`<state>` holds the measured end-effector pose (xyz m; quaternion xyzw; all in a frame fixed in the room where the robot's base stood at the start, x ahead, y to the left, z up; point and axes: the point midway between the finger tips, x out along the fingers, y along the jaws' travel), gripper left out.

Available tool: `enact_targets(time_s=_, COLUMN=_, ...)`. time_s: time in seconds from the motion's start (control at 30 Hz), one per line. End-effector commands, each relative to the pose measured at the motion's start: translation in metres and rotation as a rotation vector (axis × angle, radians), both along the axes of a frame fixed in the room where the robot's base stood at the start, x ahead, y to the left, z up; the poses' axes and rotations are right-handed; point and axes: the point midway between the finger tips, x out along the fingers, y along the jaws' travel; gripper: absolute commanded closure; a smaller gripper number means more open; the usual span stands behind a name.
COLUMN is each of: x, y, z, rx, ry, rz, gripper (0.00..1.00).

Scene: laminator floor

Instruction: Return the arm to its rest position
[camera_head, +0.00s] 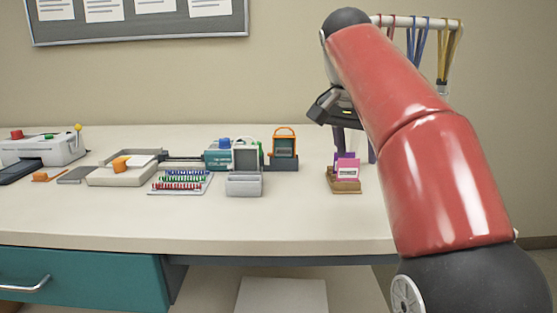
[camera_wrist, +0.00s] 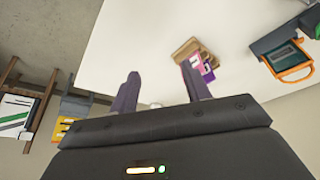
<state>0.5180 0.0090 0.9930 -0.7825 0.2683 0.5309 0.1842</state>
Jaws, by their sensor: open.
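My red arm (camera_head: 430,150) reaches up and over the right side of the table in the head view, with the forearm bent down toward the back. My gripper (camera_head: 355,155) hangs behind and above a small wooden holder (camera_head: 345,187) with pink and purple cards (camera_head: 347,168). In the wrist view my gripper (camera_wrist: 160,70) has its two dark fingers spread apart with nothing between them. The wooden holder (camera_wrist: 186,49) with its cards (camera_wrist: 206,65) lies beyond the right finger, apart from it as far as I can tell.
The white table (camera_head: 300,225) carries an orange-framed badge stand (camera_head: 284,143), a grey box (camera_head: 244,184), a rack of coloured pieces (camera_head: 180,182), a tray (camera_head: 122,177) and a laminator-like machine (camera_head: 45,150). Lanyards (camera_head: 418,40) hang behind my arm. The table's front strip is clear.

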Motion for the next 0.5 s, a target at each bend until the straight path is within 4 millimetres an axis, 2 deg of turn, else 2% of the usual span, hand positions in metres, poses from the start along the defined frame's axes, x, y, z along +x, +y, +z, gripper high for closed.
enact_targets(time_s=0.27, x=-0.041, y=-0.014, z=-0.024, rx=0.014, ry=-0.005, rz=0.154, gripper=0.52)
enact_targets(time_s=0.37, x=-0.068, y=-0.018, z=-0.045, rx=0.019, ry=-0.014, rz=0.242, gripper=0.52)
enact_targets(time_s=0.5, x=-0.110, y=-0.019, z=-0.086, rx=0.017, ry=-0.034, rz=0.365, gripper=0.52)
